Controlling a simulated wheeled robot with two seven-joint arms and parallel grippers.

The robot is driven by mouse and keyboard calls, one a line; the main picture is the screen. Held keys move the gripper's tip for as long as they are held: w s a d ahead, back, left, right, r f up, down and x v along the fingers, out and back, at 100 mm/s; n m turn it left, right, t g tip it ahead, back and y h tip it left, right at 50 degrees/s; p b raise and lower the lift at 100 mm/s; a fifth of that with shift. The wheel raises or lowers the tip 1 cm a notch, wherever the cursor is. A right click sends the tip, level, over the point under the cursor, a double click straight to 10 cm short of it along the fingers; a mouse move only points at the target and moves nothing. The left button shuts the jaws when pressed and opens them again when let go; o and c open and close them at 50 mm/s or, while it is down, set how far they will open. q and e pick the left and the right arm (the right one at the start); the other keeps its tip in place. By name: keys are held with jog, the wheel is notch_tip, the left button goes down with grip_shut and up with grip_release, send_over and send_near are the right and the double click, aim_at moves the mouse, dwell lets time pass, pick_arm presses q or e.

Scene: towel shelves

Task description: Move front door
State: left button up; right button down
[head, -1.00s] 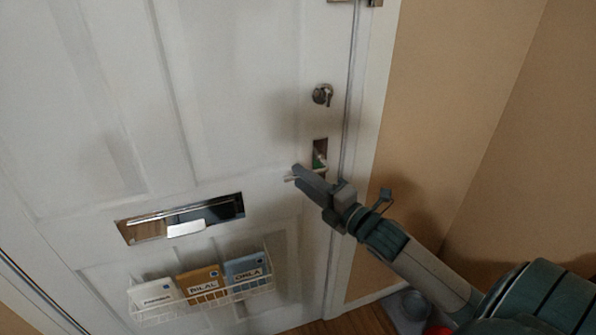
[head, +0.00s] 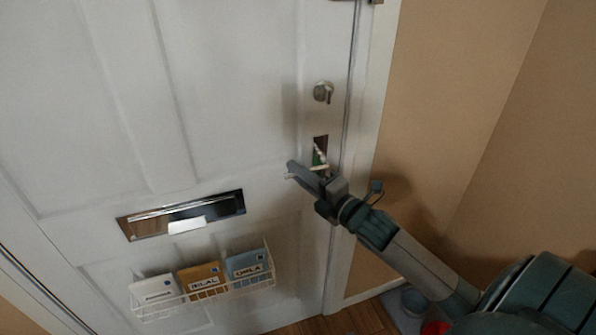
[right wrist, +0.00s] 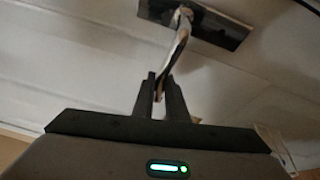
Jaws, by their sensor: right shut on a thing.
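The white panelled front door (head: 110,90) fills the left of the head view and looks shut in its frame. Its lever handle (head: 321,167) sits on a dark shiny plate (head: 320,143), below a round lock (head: 323,92). My right gripper (head: 293,170) is at the handle from the right and hides part of it. In the right wrist view the gripper (right wrist: 165,92) is shut on the lever (right wrist: 178,50), which runs up to its plate (right wrist: 215,27). My left gripper is not in view.
A shiny letter slot (head: 155,221) and a white wire basket (head: 215,291) with several labelled envelopes are on the lower door. The door frame (head: 372,130) and a tan wall (head: 450,90) stand at right. A bowl (head: 414,301) is on the floor near my arm.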

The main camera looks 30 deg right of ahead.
jog(key=shift+r, duration=0.15)
jog(key=shift+n+p, duration=0.3)
jog(key=shift+f, duration=0.2)
pick_arm(q)
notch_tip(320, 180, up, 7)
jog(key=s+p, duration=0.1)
jog(key=p, duration=0.5)
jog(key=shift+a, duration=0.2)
pick_arm(e)
jog(key=shift+s+d+f+n+g+h, duration=0.1)
jog(key=shift+d+f+n+g+h, duration=0.25)
jog(key=shift+f+n, duration=0.5)
jog(key=shift+w+d+f+n+g+h, duration=0.15)
jog(key=shift+f+n+g, duration=0.4)
jog(key=shift+n, duration=0.6)
jog(key=shift+s+d+f+n+g+h, duration=0.2)
jog(key=shift+d+f+n+g, duration=0.1)
jog(key=shift+f+n, duration=0.6)
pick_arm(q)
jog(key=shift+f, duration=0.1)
pick_arm(e)
jog(key=shift+r, duration=0.15)
